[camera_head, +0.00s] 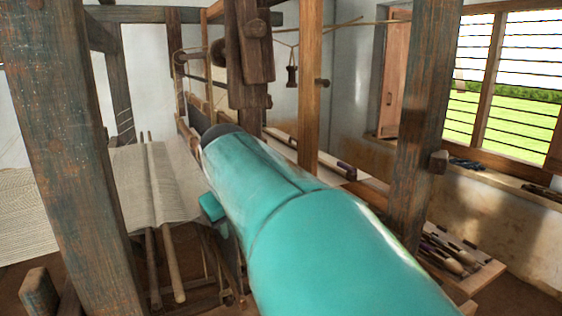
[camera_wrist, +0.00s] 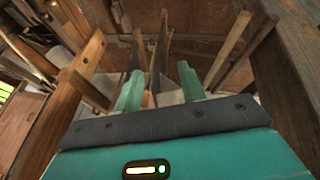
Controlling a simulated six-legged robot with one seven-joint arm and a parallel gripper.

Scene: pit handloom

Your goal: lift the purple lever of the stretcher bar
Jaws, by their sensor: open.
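My gripper (camera_wrist: 160,90) is open in the wrist view, its two teal fingers apart, with nothing seen held between them. Beyond the fingers are wooden bars, dark upright pieces and a pale patch, too small and dim to name. I cannot make out a purple lever for certain in either view. In the head view my teal arm reaches forward over the loom and hides what lies behind it. Woven cloth (camera_head: 135,185) lies left of my arm with two thin rods along it; I cannot tell whether these are the stretcher bar.
Thick wooden posts stand at left (camera_head: 75,150) and right (camera_head: 425,125) of my arm, and a thinner post (camera_head: 310,85) stands beyond it. A wooden tray (camera_head: 480,277) with spindle-like tools is at lower right. A barred window (camera_head: 510,85) is in the right wall.

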